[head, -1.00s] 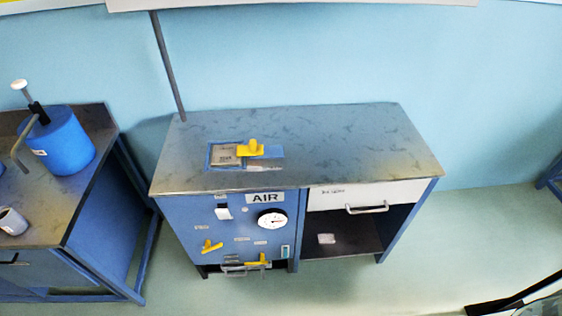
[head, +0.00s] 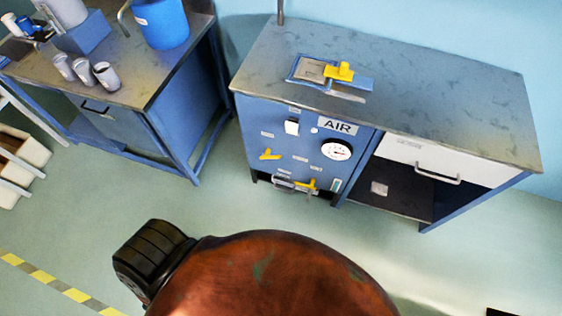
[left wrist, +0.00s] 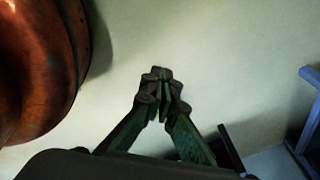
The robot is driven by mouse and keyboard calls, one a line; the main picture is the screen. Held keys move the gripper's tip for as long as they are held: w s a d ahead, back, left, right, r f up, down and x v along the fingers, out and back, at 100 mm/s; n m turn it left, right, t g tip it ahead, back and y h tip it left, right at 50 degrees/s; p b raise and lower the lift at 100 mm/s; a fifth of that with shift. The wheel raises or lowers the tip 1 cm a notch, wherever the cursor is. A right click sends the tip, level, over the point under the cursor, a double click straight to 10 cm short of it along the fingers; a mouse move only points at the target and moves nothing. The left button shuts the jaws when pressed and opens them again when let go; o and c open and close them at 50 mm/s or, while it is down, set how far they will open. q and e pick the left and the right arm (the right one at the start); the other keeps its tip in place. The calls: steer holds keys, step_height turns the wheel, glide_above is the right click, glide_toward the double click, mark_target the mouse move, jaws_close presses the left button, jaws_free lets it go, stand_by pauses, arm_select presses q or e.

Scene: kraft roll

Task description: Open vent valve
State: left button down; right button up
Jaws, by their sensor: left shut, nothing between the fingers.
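A blue cabinet panel (head: 262,117) marked AIR stands ahead in the head view. It carries a yellow lever valve at the left (head: 270,154) and another yellow lever valve lower right (head: 307,184). Their small labels are too blurred to read, so I cannot tell which is the vent valve. A round white gauge (head: 337,149) sits at the panel's upper right. My left gripper (left wrist: 160,82) shows in the left wrist view, shut and empty over bare floor, away from the valves. It is not in the head view. My right gripper is not in view.
A yellow knob piece (head: 341,71) sits on the cabinet top (head: 440,90). A white drawer (head: 430,158) and open shelf are right of the panel. A bench (head: 130,85) with cups and a blue container (head: 161,22) stands left.

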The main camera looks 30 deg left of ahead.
arm_select(q)
steer(key=w+a+r+m+t+b, duration=0.15)
steer(key=w+r+m, duration=0.25)
steer(key=w, duration=0.4)
steer(key=w+a+r+m+t+b, duration=0.1)
steer(key=w+r+m+t+b, duration=0.2)
steer(key=w, duration=0.6)
steer(key=w+a+r+m+t+b, duration=0.1)
steer(key=w+r+m, duration=0.35)
steer(key=w, duration=0.35)
steer(key=w+d+r+m+t+h+b, duration=0.1)
steer(key=w+d+r+m+t+b, duration=0.1)
steer(key=w+r+m, duration=0.4)
steer(key=w+d+r+m+t+b, duration=0.2)
steer(key=w+r+m, duration=0.4)
steer(key=r, duration=0.5)
steer(key=shift+w+d+t+h, duration=0.4)
steer(key=shift+w+d+t, duration=0.1)
steer(key=shift+w, duration=0.2)
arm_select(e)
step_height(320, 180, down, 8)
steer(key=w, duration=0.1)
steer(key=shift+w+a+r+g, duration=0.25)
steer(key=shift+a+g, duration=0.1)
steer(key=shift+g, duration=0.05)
arm_select(q)
steer(key=shift+w, duration=0.1)
